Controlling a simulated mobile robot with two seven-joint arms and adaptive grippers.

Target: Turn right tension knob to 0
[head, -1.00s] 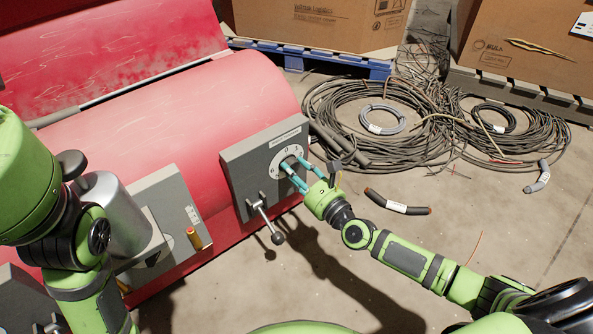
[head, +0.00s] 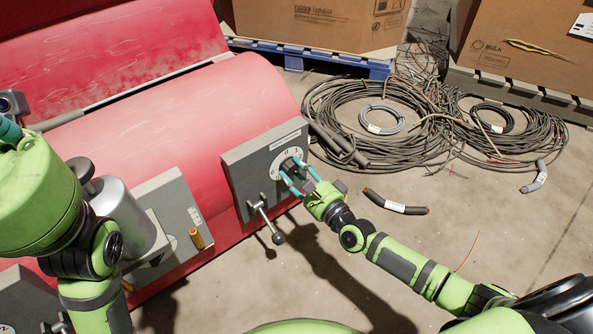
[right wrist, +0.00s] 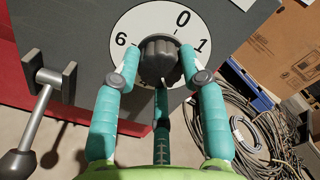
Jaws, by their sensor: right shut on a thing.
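The right tension knob (head: 288,165) is dark and ribbed, on a white numbered dial (right wrist: 128,26) on a grey panel (head: 241,174). My right gripper (head: 291,171) is shut on the knob, its teal fingers on either side. In the right wrist view the knob (right wrist: 159,60) sits between the fingers, with 0, 1 and 6 readable on the dial. The 0 is above and slightly right of the knob. The fingers and knob hide the dial's lower part. Of my left gripper (head: 9,131), only a teal piece shows at the left edge.
A lever with a ball end (head: 277,237) projects from the panel below the dial, close to my right gripper. The red machine (head: 190,110) lies behind. Cable coils (head: 370,125) and a short cable piece (head: 396,207) lie on the floor to the right.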

